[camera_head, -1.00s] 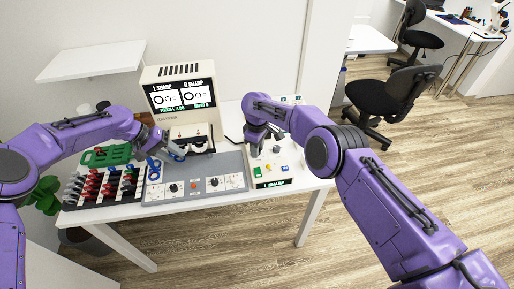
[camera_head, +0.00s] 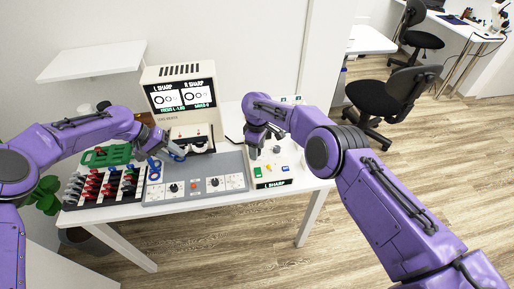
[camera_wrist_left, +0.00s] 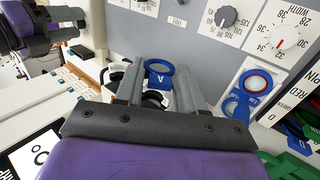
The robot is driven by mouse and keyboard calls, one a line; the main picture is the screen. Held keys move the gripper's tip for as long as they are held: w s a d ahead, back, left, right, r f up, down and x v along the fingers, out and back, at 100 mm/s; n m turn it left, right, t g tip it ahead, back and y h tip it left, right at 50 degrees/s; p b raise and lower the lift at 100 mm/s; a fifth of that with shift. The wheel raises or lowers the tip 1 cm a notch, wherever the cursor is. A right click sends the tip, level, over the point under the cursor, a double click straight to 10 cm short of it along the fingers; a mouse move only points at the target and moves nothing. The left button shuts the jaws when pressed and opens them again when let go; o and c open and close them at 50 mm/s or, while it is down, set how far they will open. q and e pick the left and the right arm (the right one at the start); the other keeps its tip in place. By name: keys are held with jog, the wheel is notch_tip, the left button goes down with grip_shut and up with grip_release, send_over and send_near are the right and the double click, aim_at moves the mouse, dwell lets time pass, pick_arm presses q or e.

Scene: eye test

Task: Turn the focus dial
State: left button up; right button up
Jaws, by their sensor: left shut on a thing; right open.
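The cream control box (camera_head: 287,181) stands at the table's right end, with coloured buttons, a dark knob (camera_head: 277,149) and a small "L SHARP" display. I cannot tell whether that knob is the focus dial. My right gripper (camera_head: 254,150) points down over the box's left back part; its arm hides its fingertips and what lies beneath. My left gripper (camera_head: 181,155) is near the tester's front; in the left wrist view its fingers (camera_wrist_left: 160,85) are shut on a blue ring lens (camera_wrist_left: 161,66) marked A. The tester's screen (camera_head: 183,95) reads L SHARP and R SHARP.
A grey panel (camera_head: 235,184) with dials lies between the control box and a black rack (camera_head: 75,200) of coloured lenses. Another blue ring (camera_head: 153,173) lies on the panel's left end. A white shelf (camera_head: 90,62) hangs above left.

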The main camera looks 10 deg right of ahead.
notch_tip(320, 180, up, 12)
dwell(0.3)
jog(key=shift+r, duration=0.1)
notch_tip(320, 180, up, 12)
dwell(0.4)
dwell(1.1)
grip_shut()
dwell(1.6)
